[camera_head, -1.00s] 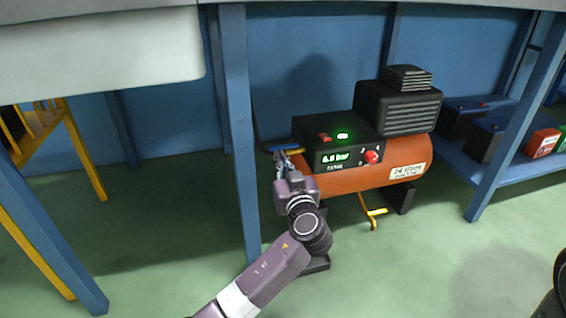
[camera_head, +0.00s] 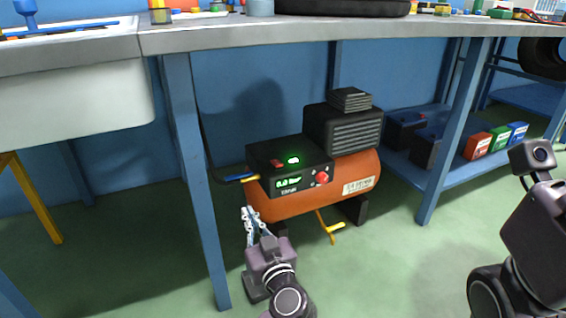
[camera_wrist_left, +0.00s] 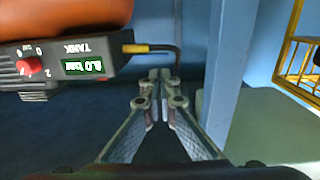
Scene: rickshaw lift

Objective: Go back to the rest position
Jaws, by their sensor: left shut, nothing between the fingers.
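My left gripper (camera_head: 247,212) is shut and empty, in front of the lower left end of the compressor. In the left wrist view its fingers (camera_wrist_left: 160,78) converge with their tips together and nothing between them. The orange compressor (camera_head: 290,204) stands under the workbench, with a black control box, a green-lit display and a red knob. My right gripper is not in view.
A blue bench leg (camera_head: 193,185) stands close to the left of my left gripper. The bench top (camera_head: 230,38) spans above. A blue shelf (camera_head: 446,180) holds boxes at the right. A yellow-handled valve (camera_head: 330,229) hangs below the tank. Green floor is free in front.

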